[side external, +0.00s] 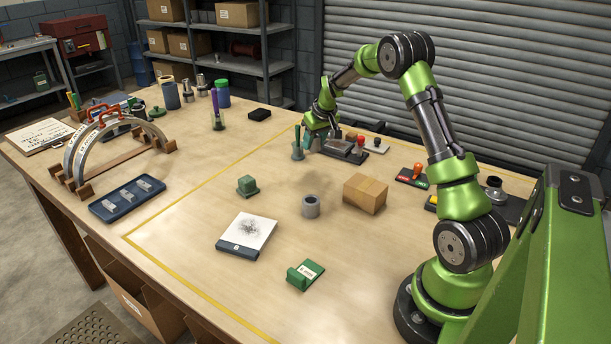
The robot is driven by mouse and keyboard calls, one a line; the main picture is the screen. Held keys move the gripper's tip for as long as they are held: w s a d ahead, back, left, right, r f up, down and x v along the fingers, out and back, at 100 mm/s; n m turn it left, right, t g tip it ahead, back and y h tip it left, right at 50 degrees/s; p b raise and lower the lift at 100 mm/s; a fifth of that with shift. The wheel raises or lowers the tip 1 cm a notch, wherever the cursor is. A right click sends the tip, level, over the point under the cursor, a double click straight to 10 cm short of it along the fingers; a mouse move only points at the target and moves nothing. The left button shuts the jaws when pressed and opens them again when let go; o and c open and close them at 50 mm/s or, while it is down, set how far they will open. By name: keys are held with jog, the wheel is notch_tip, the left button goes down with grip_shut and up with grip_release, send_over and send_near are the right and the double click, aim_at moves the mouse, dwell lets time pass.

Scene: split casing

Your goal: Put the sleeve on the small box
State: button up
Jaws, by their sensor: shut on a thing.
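A short grey hollow cylinder (310,206), which looks like the sleeve, stands upright near the middle of the table. A small brown cardboard box (365,193) sits just to its right, closed and with nothing on top; the two are apart. The fingertips are partly lost against the green arm and nearby items.
A green block (247,186), a pad with a white top (247,236) and a green labelled piece (306,274) lie nearer the front. Arched parts (100,150) and a blue tray (104,208) are left.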

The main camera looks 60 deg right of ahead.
jog(key=w+d+r+v, duration=0.1)
jog(key=v, duration=0.5)
jog(key=r+m+h, duration=0.1)
jog(key=r+m, duration=0.1)
jog(key=m, duration=0.1)
send_over(364, 181)
jog(key=shift+m+g, duration=0.4)
jog(key=shift+g, duration=0.1)
jog(key=f, duration=0.3)
jog(key=s+a+f, duration=0.1)
jog(key=f, duration=0.1)
jog(key=shift+f, duration=0.25)
jog(key=shift+d+f, duration=0.1)
jog(key=shift+f, duration=2.05)
jog(key=shift+f, duration=0.15)
jog(key=o, duration=1.2)
jog(key=shift+c, duration=0.2)
